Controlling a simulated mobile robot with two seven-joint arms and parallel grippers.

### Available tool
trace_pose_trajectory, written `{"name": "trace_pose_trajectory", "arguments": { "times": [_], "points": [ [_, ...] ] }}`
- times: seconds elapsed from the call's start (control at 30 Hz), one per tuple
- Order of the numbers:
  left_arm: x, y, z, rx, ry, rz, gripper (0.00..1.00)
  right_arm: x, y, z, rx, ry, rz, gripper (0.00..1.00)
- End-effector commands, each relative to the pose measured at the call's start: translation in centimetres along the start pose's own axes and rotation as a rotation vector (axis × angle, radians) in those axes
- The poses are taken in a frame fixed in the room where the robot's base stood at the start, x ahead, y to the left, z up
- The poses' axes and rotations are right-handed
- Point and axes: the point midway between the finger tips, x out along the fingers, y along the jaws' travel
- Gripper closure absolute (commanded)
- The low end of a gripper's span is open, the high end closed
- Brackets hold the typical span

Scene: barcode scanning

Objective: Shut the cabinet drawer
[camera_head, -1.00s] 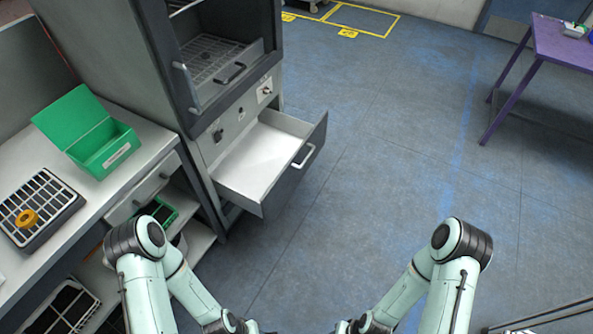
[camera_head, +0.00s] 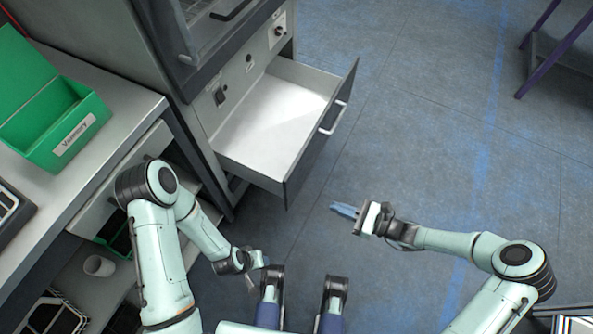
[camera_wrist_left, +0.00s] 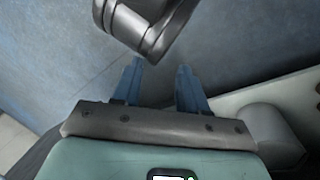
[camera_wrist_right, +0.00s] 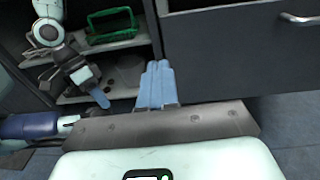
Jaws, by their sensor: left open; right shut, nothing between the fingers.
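The cabinet drawer (camera_head: 270,120) is pulled out and looks empty, with a white inside and a dark front. Its silver handle (camera_head: 333,117) is on the outer face. In the right wrist view, the dark drawer front (camera_wrist_right: 225,60) and handle (camera_wrist_right: 303,19) are at the upper right. My right gripper (camera_head: 337,209) is shut and empty, pointing left below the drawer front in the head view, apart from it. Its blue fingers (camera_wrist_right: 157,68) are together. My left gripper is low, left of my body; its fingers (camera_wrist_left: 158,75) are apart with nothing between them.
The grey cabinet (camera_head: 165,50) stands behind the drawer. A workbench (camera_head: 125,105) with a green bin (camera_head: 50,130) is at the left, with shelves and a white cup (camera_head: 99,266) below. Purple table legs (camera_head: 560,45) are at the upper right. The floor (camera_head: 430,130) right of the drawer is clear.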

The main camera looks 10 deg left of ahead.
Motion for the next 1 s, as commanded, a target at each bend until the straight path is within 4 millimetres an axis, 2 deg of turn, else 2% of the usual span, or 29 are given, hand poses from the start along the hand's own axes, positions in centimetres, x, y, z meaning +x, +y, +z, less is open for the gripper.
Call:
{"name": "trace_pose_trajectory", "arguments": {
  "times": [0.1, 0.27, 0.7, 0.83, 1.0],
  "points": [
    [0.6, -0.1, -0.3, 0.000, 0.009, 0.000, 0.57, -0.3, -1.5, 0.5, 0.009, -0.050, -0.040, 1.00],
    [0.8, -0.2, -0.7, -0.001, 0.020, 0.000, 0.57, 1.1, -1.6, 0.9, 0.011, -0.061, -0.043, 1.00],
    [2.7, -0.9, -3.3, -0.007, 0.097, -0.006, 0.57, 10.1, -1.9, 1.2, 0.012, -0.058, -0.039, 1.00],
    [3.2, -1.1, -4.3, -0.009, 0.123, -0.008, 0.57, 12.0, -2.0, 1.3, 0.011, -0.056, -0.040, 1.00],
    [3.7, -1.7, -3.4, -0.015, 0.096, -0.018, 0.57, 13.3, -2.1, 1.5, 0.010, -0.055, -0.041, 1.00]
  ]
}}
